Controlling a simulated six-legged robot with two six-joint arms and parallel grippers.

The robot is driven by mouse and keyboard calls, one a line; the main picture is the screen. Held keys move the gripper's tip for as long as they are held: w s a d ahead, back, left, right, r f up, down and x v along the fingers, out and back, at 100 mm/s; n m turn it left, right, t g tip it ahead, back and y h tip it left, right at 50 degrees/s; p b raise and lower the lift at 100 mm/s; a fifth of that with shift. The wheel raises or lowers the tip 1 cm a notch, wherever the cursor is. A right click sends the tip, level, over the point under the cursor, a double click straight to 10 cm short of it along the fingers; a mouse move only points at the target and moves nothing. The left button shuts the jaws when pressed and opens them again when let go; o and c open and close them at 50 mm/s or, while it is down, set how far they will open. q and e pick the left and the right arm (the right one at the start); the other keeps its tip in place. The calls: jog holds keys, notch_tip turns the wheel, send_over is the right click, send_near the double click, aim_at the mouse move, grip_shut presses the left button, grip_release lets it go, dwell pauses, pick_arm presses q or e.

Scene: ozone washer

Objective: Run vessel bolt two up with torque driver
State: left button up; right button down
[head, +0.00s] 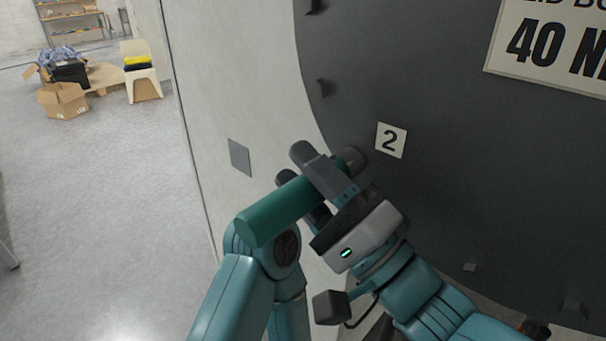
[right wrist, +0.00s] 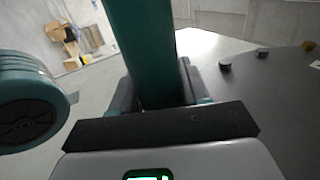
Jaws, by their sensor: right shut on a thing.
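The torque driver (head: 275,212) is a thick teal cylinder. My right gripper (head: 322,190) is shut around it, and in the right wrist view the driver (right wrist: 145,50) rises between the two fingers (right wrist: 158,92). Its back end points down-left, and its front end points at the dark vessel lid. A round grey end (head: 353,157) shows just past the fingers, beside the white number 2 label (head: 391,140). Whether it is the bolt or the driver's socket, and whether they are engaged, I cannot tell. My left gripper is not visible.
The large dark round lid (head: 450,200) fills the right, with small dark tabs along its edge and a torque sign (head: 550,45) at the top. A pale vessel wall (head: 235,90) borders it. A cardboard box (head: 62,100) and chair (head: 140,75) stand far left; the floor between is clear.

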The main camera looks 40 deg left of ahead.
aim_at(264, 198)
jog(key=shift+w, duration=0.2)
jog(key=shift+w+r, duration=0.1)
jog(key=shift+r, duration=0.05)
dwell(2.3)
jog(key=shift+s, duration=0.4)
jog(key=shift+s+a+b, duration=0.1)
jog(key=shift+s+b, duration=0.4)
jog(key=shift+s, duration=0.5)
jog(key=shift+s+f+b, duration=0.2)
jog(key=shift+s+b, duration=0.1)
jog(key=shift+s, duration=0.2)
jog(key=shift+s+a+b, duration=0.1)
jog(key=shift+s+b, duration=0.25)
jog(key=shift+s, duration=0.65)
jog(key=shift+s, duration=0.15)
